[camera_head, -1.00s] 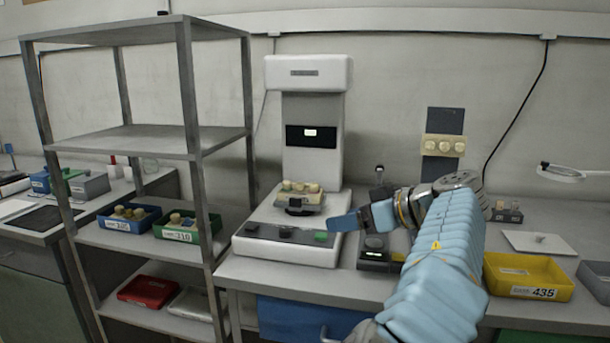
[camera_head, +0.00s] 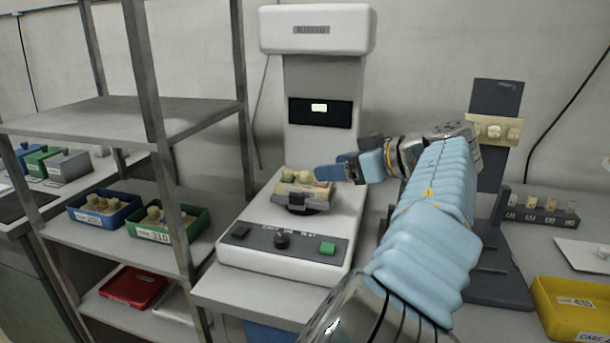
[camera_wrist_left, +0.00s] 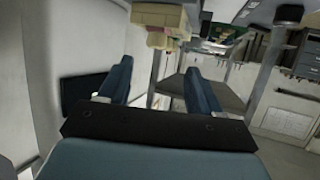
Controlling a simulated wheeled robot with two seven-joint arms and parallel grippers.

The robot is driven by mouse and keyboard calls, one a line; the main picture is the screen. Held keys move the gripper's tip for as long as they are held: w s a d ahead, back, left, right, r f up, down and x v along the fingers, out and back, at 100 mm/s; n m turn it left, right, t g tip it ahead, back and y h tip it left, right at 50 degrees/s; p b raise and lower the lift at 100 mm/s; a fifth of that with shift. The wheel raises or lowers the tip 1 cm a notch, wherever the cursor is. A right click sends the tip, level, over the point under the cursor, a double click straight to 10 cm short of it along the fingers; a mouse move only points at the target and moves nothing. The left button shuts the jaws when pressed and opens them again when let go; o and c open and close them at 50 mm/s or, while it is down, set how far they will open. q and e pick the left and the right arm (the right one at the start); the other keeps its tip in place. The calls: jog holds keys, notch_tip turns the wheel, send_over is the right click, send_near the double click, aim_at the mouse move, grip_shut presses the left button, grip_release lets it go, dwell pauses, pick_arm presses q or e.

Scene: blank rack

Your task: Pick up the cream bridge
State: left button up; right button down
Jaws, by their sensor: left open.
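A cream toothed model (camera_head: 300,190) with rounded tops sits on the dark holder of the white scanner's stage. Another cream piece with round knobs (camera_head: 497,130) is on the upright dark stand (camera_head: 492,180) at the right. I cannot tell for certain which is the cream bridge. My left gripper (camera_head: 336,172) has blue fingers and is open, at the right side of the scanner model, overlapping its edge in the head view. In the left wrist view a cream object (camera_wrist_left: 160,30) shows beyond the fingertips, above the gap between the open fingers (camera_wrist_left: 160,85). Nothing shows between them. My right gripper is not in view.
The scanner's column (camera_head: 320,110) rises behind the model, its control panel (camera_head: 283,243) in front. A grey metal rack (camera_head: 150,120) stands close on the left with blue (camera_head: 105,218) and green (camera_head: 165,230) bins. A yellow bin (camera_head: 570,310) is at lower right.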

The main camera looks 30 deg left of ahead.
aim_at(307, 171)
pick_arm(q)
jog(key=shift+x, duration=3.45)
grip_shut()
